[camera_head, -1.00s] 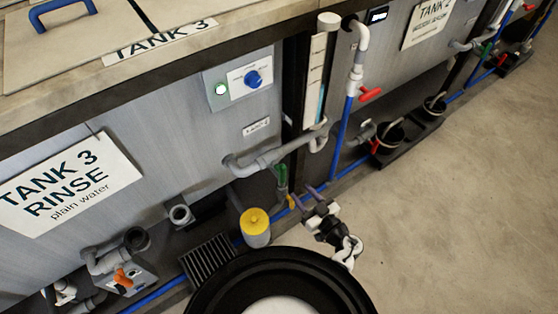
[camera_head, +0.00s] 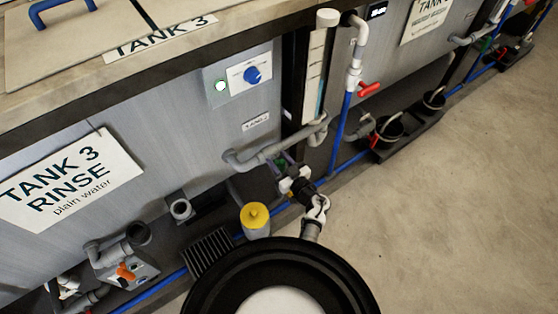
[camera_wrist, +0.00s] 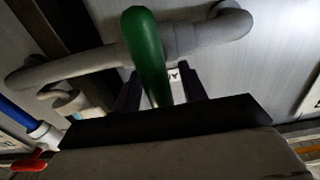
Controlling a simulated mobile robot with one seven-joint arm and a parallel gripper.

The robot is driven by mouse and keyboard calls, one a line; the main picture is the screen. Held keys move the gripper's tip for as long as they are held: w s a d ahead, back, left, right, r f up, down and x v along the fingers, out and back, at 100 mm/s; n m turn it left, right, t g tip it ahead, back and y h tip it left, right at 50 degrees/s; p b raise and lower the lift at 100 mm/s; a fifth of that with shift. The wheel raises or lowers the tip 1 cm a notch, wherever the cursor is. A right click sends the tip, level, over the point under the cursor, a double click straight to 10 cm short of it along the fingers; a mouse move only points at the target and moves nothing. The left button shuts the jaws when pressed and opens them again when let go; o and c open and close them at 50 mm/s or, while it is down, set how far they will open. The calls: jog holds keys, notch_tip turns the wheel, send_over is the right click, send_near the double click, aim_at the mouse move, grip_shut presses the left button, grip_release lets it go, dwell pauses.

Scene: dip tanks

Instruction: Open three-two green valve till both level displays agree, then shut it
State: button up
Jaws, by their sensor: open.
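The green valve handle (camera_wrist: 145,50) stands between the two dark fingers of my gripper (camera_wrist: 161,86) in the wrist view; I cannot tell whether they touch it. My gripper (camera_head: 283,164) is open at the grey pipe between the tanks in the head view, where it mostly hides the green handle. The handle's angle and the valve body are hard to make out. A small dark display (camera_head: 377,11) is on the tank 2 wall, its digits too small to read. A second level display cannot be made out.
A red-handled valve (camera_head: 369,89) on the blue and white pipe is right of my gripper. A yellow-topped canister (camera_head: 255,217) and a black grate (camera_head: 209,252) stand to its left. Black buckets (camera_head: 388,131) stand farther along. The floor on the right is clear.

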grip_shut()
jog(key=shift+a+n, duration=0.1)
jog(key=shift+n, duration=0.3)
jog(key=n, duration=0.3)
jog(key=shift+s+a+f+n, duration=0.1)
jog(key=shift+s+a+n, duration=0.2)
jog(key=shift+n, duration=0.1)
jog(key=shift+s+a+f+n+b, duration=0.3)
jog(key=shift+n+b, duration=0.6)
jog(key=shift+n, duration=1.3)
jog(key=shift+w+a+f+n+b, duration=0.1)
jog(key=shift+f+n+b, duration=0.55)
jog(key=shift+n, duration=1.55)
jog(key=shift+s+a+f+n+b, duration=0.2)
jog(key=shift+n+b, duration=0.9)
jog(key=shift+n, duration=1.1)
